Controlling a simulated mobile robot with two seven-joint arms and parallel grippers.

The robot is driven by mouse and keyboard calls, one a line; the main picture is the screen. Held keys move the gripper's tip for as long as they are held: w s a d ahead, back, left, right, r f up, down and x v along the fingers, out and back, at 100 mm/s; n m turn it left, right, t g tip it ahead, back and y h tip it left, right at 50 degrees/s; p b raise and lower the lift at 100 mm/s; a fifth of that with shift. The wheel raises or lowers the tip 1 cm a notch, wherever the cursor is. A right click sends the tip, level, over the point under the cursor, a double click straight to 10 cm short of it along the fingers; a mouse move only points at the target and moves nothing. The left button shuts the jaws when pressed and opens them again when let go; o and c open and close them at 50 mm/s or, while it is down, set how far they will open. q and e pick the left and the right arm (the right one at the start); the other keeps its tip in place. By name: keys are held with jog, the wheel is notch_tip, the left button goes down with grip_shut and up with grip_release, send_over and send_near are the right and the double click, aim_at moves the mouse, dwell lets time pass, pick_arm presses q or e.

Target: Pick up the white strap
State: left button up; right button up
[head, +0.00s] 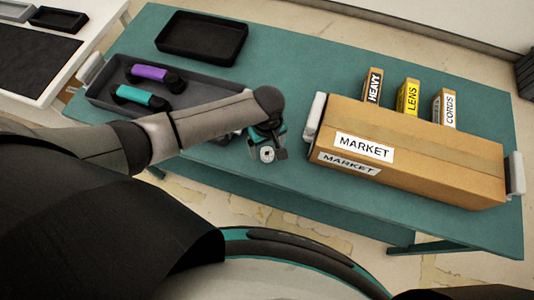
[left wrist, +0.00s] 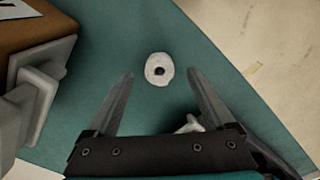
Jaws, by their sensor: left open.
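The white strap (left wrist: 158,70) shows in the left wrist view as a small white roll with a dark centre, lying on the teal table. It is ahead of my left gripper (left wrist: 160,85), roughly between the lines of the two fingers. The fingers are open, with nothing held between them. In the head view my left gripper (head: 270,148) points down over the table's front edge, left of the long cardboard box. A small white round patch shows there, but I cannot tell whether it is the strap. My right gripper is not in view.
The long cardboard box (head: 440,164) marked MARKET stands to the right, with a pale bracket (head: 316,114) at its left end. Small boxes stand behind it. A grey tray (head: 104,97) holds purple and teal handsets. A black tray (head: 203,37) lies behind. The table's edge is close.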

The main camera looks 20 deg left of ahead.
pick_arm(q)
notch_tip(320, 180, down, 2)
grip_shut()
dwell(0.8)
jog(key=shift+r, duration=0.1)
